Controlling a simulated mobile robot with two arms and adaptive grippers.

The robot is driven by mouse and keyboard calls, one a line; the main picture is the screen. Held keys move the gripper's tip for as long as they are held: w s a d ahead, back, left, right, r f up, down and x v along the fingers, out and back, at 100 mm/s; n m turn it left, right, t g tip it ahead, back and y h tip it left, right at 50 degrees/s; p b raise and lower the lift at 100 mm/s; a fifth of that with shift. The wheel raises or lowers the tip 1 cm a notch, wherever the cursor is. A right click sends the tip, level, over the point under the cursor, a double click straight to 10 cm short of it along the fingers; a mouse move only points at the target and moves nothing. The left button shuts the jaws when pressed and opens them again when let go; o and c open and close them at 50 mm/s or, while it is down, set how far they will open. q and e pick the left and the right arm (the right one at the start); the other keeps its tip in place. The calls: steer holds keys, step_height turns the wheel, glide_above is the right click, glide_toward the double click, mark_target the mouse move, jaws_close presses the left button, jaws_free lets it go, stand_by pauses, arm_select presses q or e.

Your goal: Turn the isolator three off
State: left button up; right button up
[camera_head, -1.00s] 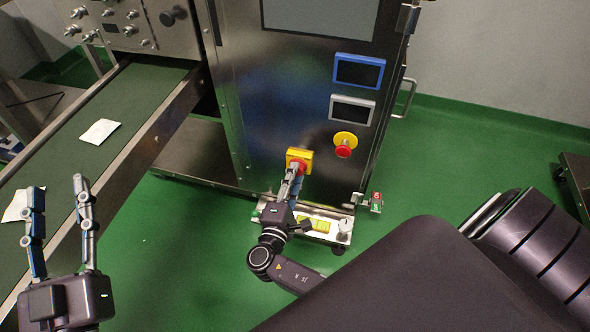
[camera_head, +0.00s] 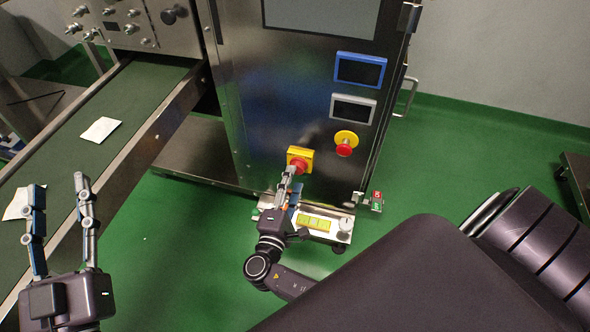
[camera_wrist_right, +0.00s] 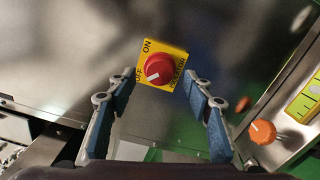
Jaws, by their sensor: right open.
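The isolator is a red rotary knob (camera_head: 298,165) on a yellow plate (camera_head: 307,154), low on the steel cabinet. In the right wrist view the knob (camera_wrist_right: 158,68) sits on the yellow plate (camera_wrist_right: 176,54) marked ON and OFF. Its white pointer is turned to the lower left, towards the OFF marking. My right gripper (camera_head: 289,180) is just below and in front of the knob. In the wrist view its fingers (camera_wrist_right: 160,84) are spread on either side, apart from the knob. My left gripper (camera_head: 58,190) is open and empty over the conveyor.
A red emergency button (camera_head: 344,149) on yellow lies right of the isolator, below two small screens. A conveyor (camera_head: 62,150) with white packets (camera_head: 100,130) runs at left. A steel base (camera_head: 318,236) with a yellow-green level is under my right gripper.

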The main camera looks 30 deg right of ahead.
steer(key=v, duration=0.9)
steer(key=shift+s+a, duration=0.15)
steer(key=shift+a, duration=0.05)
